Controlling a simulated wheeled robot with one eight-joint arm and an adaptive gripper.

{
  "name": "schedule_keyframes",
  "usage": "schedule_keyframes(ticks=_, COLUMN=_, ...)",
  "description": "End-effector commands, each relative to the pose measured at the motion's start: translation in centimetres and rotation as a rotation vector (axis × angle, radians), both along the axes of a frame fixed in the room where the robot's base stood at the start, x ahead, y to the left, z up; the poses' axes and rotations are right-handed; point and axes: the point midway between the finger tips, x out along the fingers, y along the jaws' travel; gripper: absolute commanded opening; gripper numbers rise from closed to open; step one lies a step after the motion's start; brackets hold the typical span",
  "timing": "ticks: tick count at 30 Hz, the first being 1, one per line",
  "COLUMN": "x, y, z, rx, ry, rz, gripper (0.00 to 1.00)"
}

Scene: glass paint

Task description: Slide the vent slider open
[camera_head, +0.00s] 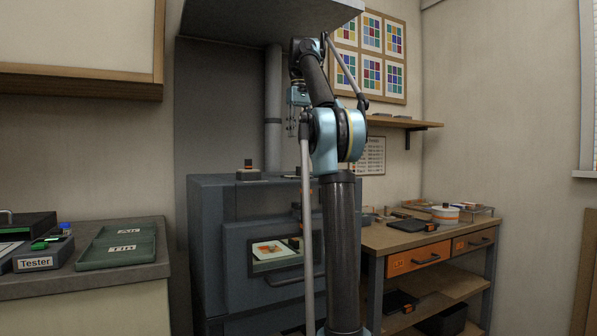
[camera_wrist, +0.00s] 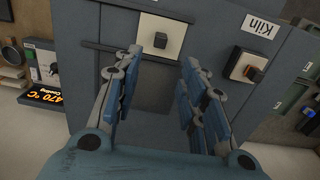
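In the wrist view, a dark square knob (camera_wrist: 169,41) stands on a pale plate between two dark rails on top of the grey kiln; this looks like the vent slider. My gripper (camera_wrist: 162,66) is open, with one fingertip to each side of the area just below the knob in the picture. It appears empty, and I see no contact with the knob. In the head view my gripper (camera_head: 294,130) hangs pointing down above the kiln (camera_head: 210,230). The slider's place on the kiln top is mostly hidden there by my arm.
A second knob with an orange part (camera_wrist: 248,68) sits on a pale plate beside a "Kiln" label (camera_wrist: 259,25). A display (camera_wrist: 46,90) reads 470 °C Cooling. A grey hood (camera_head: 265,20) and vertical pipe (camera_head: 273,110) are close to my arm.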

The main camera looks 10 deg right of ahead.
Motion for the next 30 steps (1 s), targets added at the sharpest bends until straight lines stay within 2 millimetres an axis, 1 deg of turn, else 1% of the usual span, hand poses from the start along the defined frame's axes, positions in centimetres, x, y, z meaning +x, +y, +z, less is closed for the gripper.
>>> schedule_keyframes(ticks=11, x=-0.1, y=-0.1, z=-4.7, rx=0.000, ry=0.000, rz=-0.001, gripper=0.38)
schedule_keyframes(ticks=24, x=-0.1, y=-0.1, z=-10.9, rx=0.000, ry=0.000, rz=-0.001, gripper=0.38)
schedule_keyframes(ticks=30, x=-0.1, y=-0.1, z=-13.0, rx=0.000, ry=0.000, rz=-0.001, gripper=0.38)
